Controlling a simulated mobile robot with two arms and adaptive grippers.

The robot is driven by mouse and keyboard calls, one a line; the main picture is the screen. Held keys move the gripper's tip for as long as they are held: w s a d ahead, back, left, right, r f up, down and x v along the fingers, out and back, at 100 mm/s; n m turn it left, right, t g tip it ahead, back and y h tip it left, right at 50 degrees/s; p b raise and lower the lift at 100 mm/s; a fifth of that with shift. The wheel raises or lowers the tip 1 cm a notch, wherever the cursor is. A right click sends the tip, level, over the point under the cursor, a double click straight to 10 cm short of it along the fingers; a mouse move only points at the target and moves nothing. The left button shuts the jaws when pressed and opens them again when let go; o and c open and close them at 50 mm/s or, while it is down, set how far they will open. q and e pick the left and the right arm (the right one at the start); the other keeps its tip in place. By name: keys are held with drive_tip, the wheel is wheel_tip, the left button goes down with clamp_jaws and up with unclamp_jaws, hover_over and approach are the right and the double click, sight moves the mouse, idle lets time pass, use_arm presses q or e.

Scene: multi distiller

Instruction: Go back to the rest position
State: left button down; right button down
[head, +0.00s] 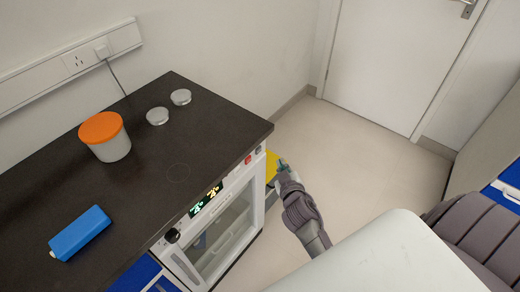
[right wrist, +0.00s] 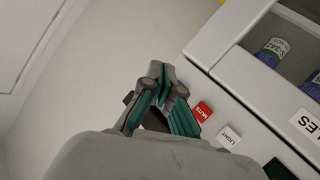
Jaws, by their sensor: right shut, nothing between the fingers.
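My right gripper (head: 283,166) is low beside the right front corner of the white distiller (head: 218,238). Its fingers are shut with nothing between them. In the right wrist view the green-lined fingertips (right wrist: 165,78) meet close to the red MUTE button (right wrist: 203,111), and I cannot tell whether they touch the panel. The white LIGHT button (right wrist: 228,137) is beside it. The distiller's door is closed and its display (head: 206,200) is lit. My left gripper is not in view.
The dark worktop (head: 178,205) holds an orange-lidded tub (head: 113,146), a blue box (head: 80,233) and two small metal lids (head: 157,116). A yellow item (head: 271,165), partly hidden, is behind my right gripper. The floor (head: 350,150) toward the white door (head: 390,60) is clear.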

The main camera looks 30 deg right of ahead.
idle(0.7)
drive_tip(key=s+a+f+g+y, duration=0.1)
drive_tip(key=s+a+f+g, duration=0.2)
drive_tip(key=f, duration=0.6)
drive_tip(key=s+a+f+n+g+y, duration=0.1)
drive_tip(key=s+a+f+y, duration=0.1)
drive_tip(key=s+f, duration=0.5)
drive_tip(key=s+a+f+g+y, duration=0.1)
drive_tip(key=s+a+f+g, duration=0.15)
drive_tip(key=f, duration=0.75)
drive_tip(key=s+f+g, duration=0.2)
drive_tip(key=s+f, duration=0.2)
drive_tip(key=s, duration=0.5)
drive_tip(key=s+a+f+g, duration=0.1)
drive_tip(key=s+f, duration=0.4)
drive_tip(key=s, duration=0.5)
drive_tip(key=s+a+f+g+y, duration=0.1)
drive_tip(key=s+f+g, duration=0.2)
drive_tip(key=s, duration=0.6)
wheel_tip(320, 180, down, 2)
drive_tip(key=shift+s+f, duration=0.25)
drive_tip(key=shift+s, duration=0.05)
